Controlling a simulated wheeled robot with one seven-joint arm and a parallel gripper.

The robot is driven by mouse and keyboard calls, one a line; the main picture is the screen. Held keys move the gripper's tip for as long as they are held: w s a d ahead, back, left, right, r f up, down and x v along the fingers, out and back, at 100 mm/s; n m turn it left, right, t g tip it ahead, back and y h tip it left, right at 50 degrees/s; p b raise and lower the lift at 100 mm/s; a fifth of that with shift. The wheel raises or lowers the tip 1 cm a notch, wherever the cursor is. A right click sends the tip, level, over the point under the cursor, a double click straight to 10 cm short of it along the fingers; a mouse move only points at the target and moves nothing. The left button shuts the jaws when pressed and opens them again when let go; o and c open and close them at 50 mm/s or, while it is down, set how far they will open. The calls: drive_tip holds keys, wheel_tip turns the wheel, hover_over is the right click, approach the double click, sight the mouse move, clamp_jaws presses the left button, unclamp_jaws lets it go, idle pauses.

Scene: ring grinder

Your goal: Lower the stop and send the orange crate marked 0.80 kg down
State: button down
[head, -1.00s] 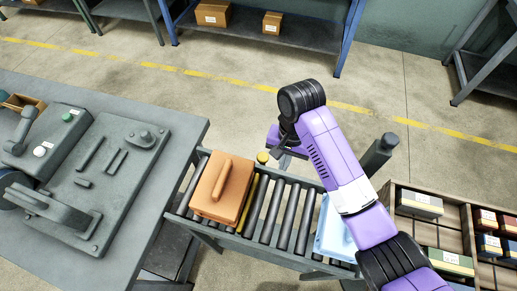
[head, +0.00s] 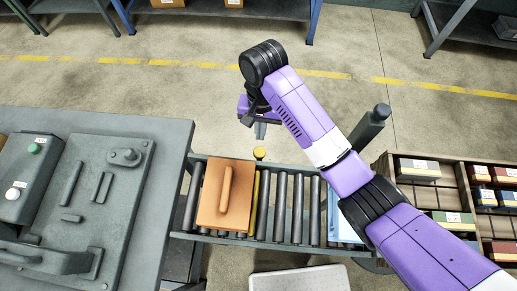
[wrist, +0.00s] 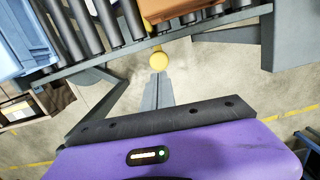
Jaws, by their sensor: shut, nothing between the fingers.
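The orange crate (head: 226,205) with a bar handle sits on the roller conveyor (head: 298,210), at its left part; no weight mark is readable. The stop is a yellow bar (head: 263,205) across the rollers, against the crate's right side, with a yellow knob (head: 259,153) at the conveyor's far edge. The knob also shows in the wrist view (wrist: 158,61), just beyond my fingertips. My gripper (head: 261,132) is shut and empty, just off the far edge near the knob; in the wrist view its fingers (wrist: 158,90) are together. Whether they touch the knob I cannot tell.
A light blue crate (head: 342,222) stands at the conveyor's right end, partly behind my arm. A grey bench (head: 165,150) with a machine plate is at left. A rack of boxes (head: 448,200) is at right. Bare rollers lie between the two crates.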

sight(260, 150)
drive_tip(key=shift+s+f, duration=0.1)
drive_tip(key=shift+f, duration=0.75)
drive_tip(key=shift+s+f+b, duration=0.15)
drive_tip(key=shift+f+b, duration=0.75)
drive_tip(key=shift+f, duration=0.45)
drive_tip(key=shift+s+f+b, duration=0.1)
drive_tip(key=shift+f+b, duration=0.8)
drive_tip(key=shift+f, duration=0.4)
